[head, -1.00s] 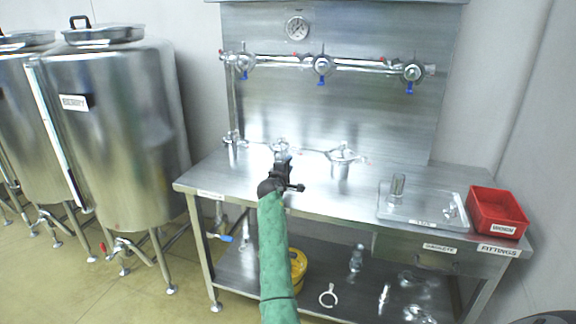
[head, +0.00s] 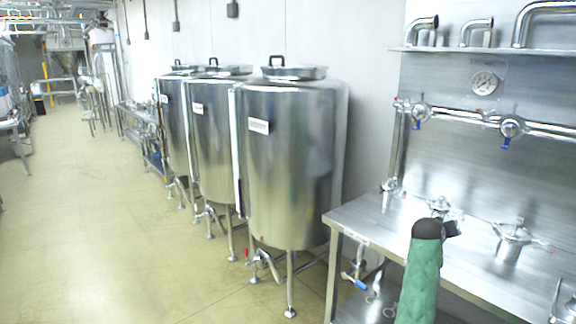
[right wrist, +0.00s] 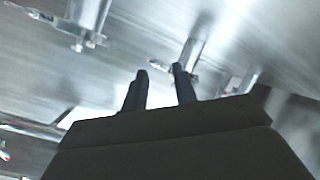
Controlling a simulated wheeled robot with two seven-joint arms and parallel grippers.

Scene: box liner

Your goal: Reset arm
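My right arm, in a green sleeve, rises from the bottom right of the head view. Its dark right gripper (head: 453,226) is over the near left part of the steel table (head: 362,226), and its fingers are mostly hidden behind the wrist. In the right wrist view, the two dark fingers of the right gripper (right wrist: 161,84) stand apart with nothing between them. Shiny steel fittings are blurred beyond them. My left gripper is not in view.
A steel fitting (head: 512,238) stands on the table right of my gripper. A pipe with valves (head: 512,127) runs along the back panel, below a shelf of pipe elbows (head: 477,32). Steel tanks (head: 290,160) stand left of the table. The floor (head: 90,220) at left is open.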

